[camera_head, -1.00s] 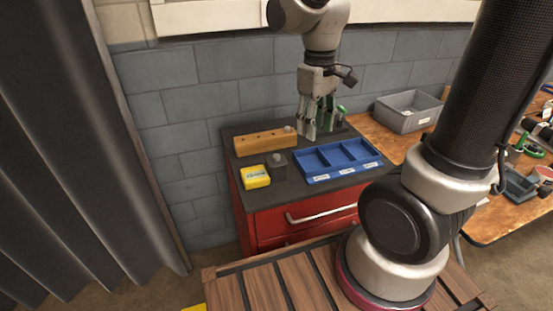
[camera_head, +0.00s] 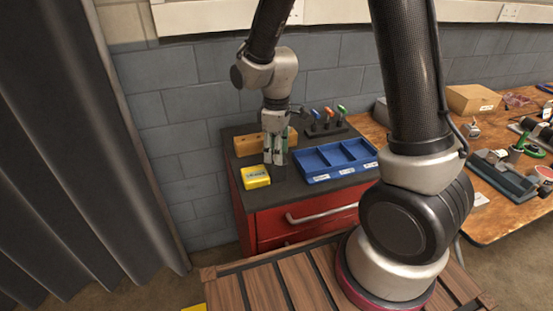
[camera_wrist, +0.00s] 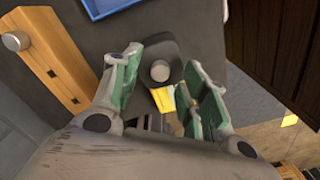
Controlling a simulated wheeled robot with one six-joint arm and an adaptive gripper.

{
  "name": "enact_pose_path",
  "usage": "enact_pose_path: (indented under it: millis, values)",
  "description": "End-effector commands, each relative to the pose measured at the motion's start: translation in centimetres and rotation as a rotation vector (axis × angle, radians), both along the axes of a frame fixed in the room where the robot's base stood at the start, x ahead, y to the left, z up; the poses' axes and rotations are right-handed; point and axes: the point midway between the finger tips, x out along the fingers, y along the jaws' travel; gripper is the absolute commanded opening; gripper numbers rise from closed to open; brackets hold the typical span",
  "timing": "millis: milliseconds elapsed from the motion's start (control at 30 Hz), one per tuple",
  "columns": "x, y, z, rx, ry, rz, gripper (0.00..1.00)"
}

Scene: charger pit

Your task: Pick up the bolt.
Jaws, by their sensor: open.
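In the wrist view a grey round bolt head (camera_wrist: 160,71) stands on a small dark block (camera_wrist: 158,52). My gripper (camera_wrist: 163,60) is open above it, with one green-padded finger on each side of the block; I cannot tell whether they touch it. In the head view my gripper (camera_head: 275,160) points down at the block and hides most of it. A second grey round head (camera_wrist: 14,41) sits in the wooden block (camera_wrist: 48,62) at the left of the wrist view. That wooden block also shows behind my gripper in the head view (camera_head: 246,146).
A yellow box (camera_head: 255,177) lies just left of my gripper. A blue divided tray (camera_head: 318,178) is to the right. A rack of colored-handled tools (camera_head: 325,128) stands behind the tray. The red cabinet (camera_head: 275,222) carries all these, near a wall.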

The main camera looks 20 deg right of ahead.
Motion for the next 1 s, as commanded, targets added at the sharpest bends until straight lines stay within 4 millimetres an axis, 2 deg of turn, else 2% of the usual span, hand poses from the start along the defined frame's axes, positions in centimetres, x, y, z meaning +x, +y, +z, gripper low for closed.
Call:
enact_pose_path:
  millis: [100, 300, 567, 867, 1000]
  values:
    - [0.0, 0.0, -0.8, 0.000, 0.001, -0.001, 0.44]
    - [0.0, 0.0, -0.9, 0.000, 0.000, -0.001, 0.44]
    - [0.0, 0.0, -0.9, 0.000, 0.000, -0.001, 0.00]
    - [0.0, 0.0, -0.8, 0.000, 0.000, -0.001, 0.00]
    - [0.1, 0.0, 0.6, 0.001, -0.003, -0.001, 0.00]
